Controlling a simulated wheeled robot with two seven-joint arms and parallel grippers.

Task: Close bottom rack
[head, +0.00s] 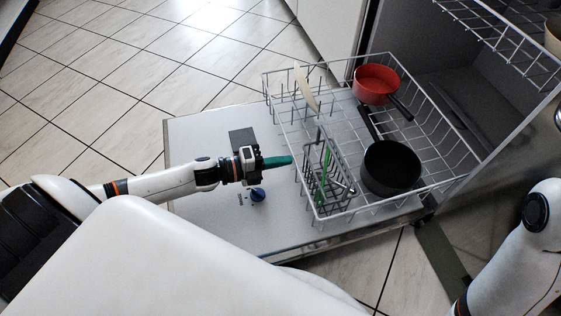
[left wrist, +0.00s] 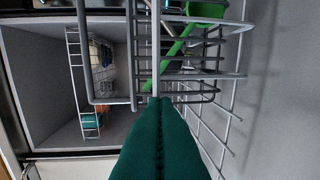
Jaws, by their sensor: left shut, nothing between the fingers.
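The bottom rack (head: 441,140) is a grey wire basket pulled out over the lowered dishwasher door (head: 207,137) in the head view. Its inner end reaches into the dishwasher opening. My left gripper (head: 289,160) has green fingers, shut and empty, with the tips at the rack's outer end, beside the cutlery basket. In the left wrist view the green fingers (left wrist: 160,140) point at the rack's wires (left wrist: 115,100); the tips look very close to a wire, but I cannot tell whether they touch. My right arm shows at the right edge; its gripper is out of view.
The rack holds a red pot (head: 375,84), a black pan (head: 391,166), a pale flat item (head: 305,88) and a green utensil (head: 325,165). An upper rack (head: 505,45) sits above at the right. Tiled floor (head: 130,60) is clear at the left.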

